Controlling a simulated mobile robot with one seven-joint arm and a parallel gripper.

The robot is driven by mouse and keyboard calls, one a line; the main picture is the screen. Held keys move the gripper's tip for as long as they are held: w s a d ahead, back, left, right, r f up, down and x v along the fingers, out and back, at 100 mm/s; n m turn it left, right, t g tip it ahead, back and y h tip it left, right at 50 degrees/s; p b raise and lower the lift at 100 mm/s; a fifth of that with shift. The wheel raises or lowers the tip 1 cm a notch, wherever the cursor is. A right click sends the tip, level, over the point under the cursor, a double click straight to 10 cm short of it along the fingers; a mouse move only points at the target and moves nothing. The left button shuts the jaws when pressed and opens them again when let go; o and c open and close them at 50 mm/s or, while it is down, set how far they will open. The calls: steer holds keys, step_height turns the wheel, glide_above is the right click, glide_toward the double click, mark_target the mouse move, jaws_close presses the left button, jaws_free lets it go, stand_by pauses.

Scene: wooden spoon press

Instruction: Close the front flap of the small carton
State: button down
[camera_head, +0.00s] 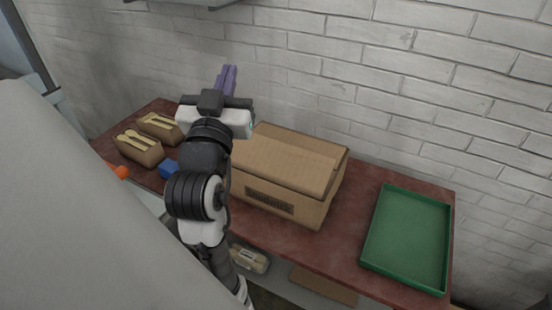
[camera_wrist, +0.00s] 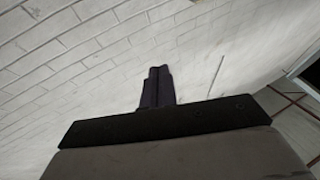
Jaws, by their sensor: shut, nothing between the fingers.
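A brown cardboard carton (camera_head: 290,203) stands on the red-brown table, with dark printing on its front face. A wide flap (camera_head: 285,165) lies across most of its top; narrower parts show along the back and right edges, and I cannot tell whether these are flaps or walls. My gripper (camera_head: 229,78) is above and to the left of the carton, apart from it, with its purple fingers pointing up toward the wall. In the wrist view the dark fingers (camera_wrist: 157,86) are together and empty. My arm hides the carton's left end.
Two small brown boxes with wooden spoons (camera_head: 138,150) (camera_head: 160,127) stand at the table's left. A blue block (camera_head: 169,169) lies near my arm. A green tray (camera_head: 372,232) lies at the right. A white brick wall (camera_head: 430,110) stands behind.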

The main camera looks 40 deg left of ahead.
step_height(320, 180, down, 11)
steer(key=w+m+g+h+b, duration=0.1)
steer(key=m+g+h, duration=0.1)
steer(key=h, duration=0.3)
steer(key=m+g+h+b, duration=0.1)
steer(key=m+g+h, duration=0.1)
steer(key=h, duration=0.2)
glide_toward(284, 146)
steer(key=w+r+p, duration=0.2)
steer(key=w, duration=0.1)
steer(key=shift+a+r, duration=0.1)
steer(key=shift+a, duration=0.1)
steer(key=f, duration=0.1)
steer(key=w+f, duration=0.1)
steer(key=f+p, duration=0.1)
steer(key=shift+w+a+y, duration=0.3)
steer(key=shift+w, duration=0.1)
steer(key=shift+w+f, duration=0.25)
steer(key=shift+f, duration=0.2)
steer(key=shift+p, duration=0.35)
